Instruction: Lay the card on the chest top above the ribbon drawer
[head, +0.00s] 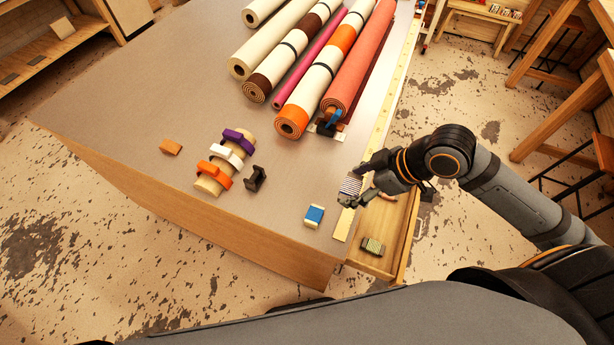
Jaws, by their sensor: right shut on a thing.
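My right gripper (356,190) is shut on a small striped card (350,185), dark and pale bands, at the right edge of the chest top (285,180). The fingers cover part of the card, and I cannot tell whether it touches the top. Below that edge the ribbon drawer (400,235) stands open. A greenish striped card (372,246) lies in it. A blue card with pale ends (314,215) lies on the chest top, left of and nearer than my gripper. My left gripper is not in view.
Several rolls, including a coral one (360,60) and an orange-ended one (292,122), lie at the back. A post with purple, white and orange bands (222,165), a dark holder (255,178) and an orange block (170,147) are at left. A yellow strip (379,125) runs along the right edge.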

